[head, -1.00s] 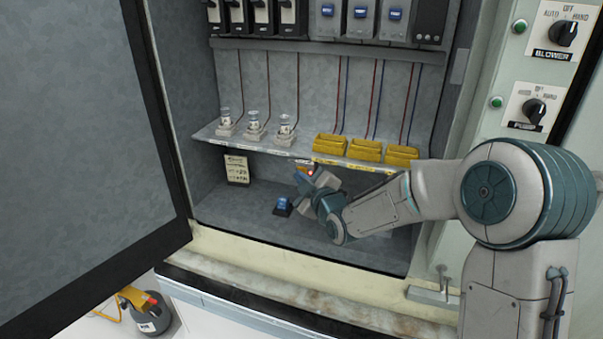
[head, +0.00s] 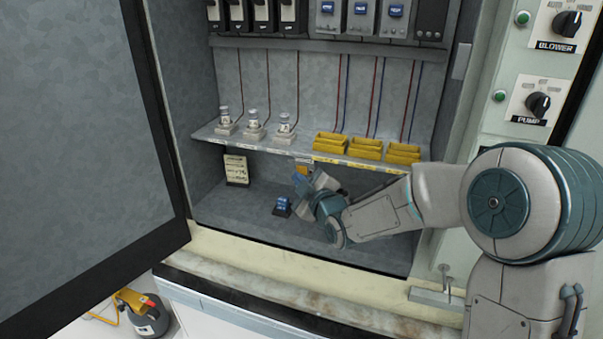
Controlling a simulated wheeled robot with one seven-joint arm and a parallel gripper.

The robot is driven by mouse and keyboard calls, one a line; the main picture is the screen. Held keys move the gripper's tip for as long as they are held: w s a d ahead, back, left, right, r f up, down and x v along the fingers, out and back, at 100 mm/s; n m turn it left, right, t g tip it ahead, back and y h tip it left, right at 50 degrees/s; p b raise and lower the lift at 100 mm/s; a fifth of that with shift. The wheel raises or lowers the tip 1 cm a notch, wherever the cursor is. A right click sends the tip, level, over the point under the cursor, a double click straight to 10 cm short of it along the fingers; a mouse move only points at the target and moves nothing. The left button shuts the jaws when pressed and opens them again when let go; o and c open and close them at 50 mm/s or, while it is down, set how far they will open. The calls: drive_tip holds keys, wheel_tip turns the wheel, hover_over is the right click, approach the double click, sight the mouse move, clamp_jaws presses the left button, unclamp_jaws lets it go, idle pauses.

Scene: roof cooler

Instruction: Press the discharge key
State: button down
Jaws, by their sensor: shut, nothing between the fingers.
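My gripper (head: 300,184) is inside the open cabinet, below the shelf front edge and seen from behind, small and partly covered by my wrist. Its fingers are shut with nothing between them. A small orange-yellow piece (head: 302,170) with a pale label above it shows at the shelf edge just above my gripper; I cannot tell whether they touch. A small blue-topped device (head: 283,206) stands on the cabinet floor to the left of and below my gripper, apart from it. No lettering for a discharge key is readable, so I cannot tell which part is the key.
The shelf (head: 205,133) carries three glass-topped holders (head: 253,128) and three yellow blocks (head: 366,149) with wires above. A note card (head: 237,170) leans at the back left. The open door (head: 80,130) bounds the left; the switch panel (head: 500,115) is right.

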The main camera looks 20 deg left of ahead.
drive_tip(key=shift+s, duration=0.1)
drive_tip(key=s+b, duration=0.1)
drive_tip(key=s, duration=0.1)
drive_tip(key=s+b, duration=0.2)
drive_tip(key=shift+s+a, duration=0.2)
drive_tip(key=shift+s, duration=0.2)
idle(0.5)
drive_tip(key=s+d+f+m+g+h, duration=0.1)
drive_tip(key=s+d+f+m+h, duration=0.15)
drive_tip(key=d, duration=0.55)
drive_tip(key=s+d+f+m+g+h, duration=0.1)
drive_tip(key=s+d+m+g+h, duration=0.1)
drive_tip(key=d+m+h, duration=0.35)
drive_tip(key=s+d+f+m+g+h, duration=0.1)
drive_tip(key=s+d+m, duration=0.15)
drive_tip(key=d, duration=0.65)
drive_tip(key=s+d+f+m+g+h, duration=0.1)
drive_tip(key=s+d+m+g, duration=0.2)
drive_tip(key=s, duration=0.6)
drive_tip(key=s+d+f+m+g+h, duration=0.1)
drive_tip(key=s+d+m+g, duration=0.2)
drive_tip(key=s+d, duration=0.5)
drive_tip(key=shift+s+m, duration=0.5)
drive_tip(key=shift+m, duration=0.35)
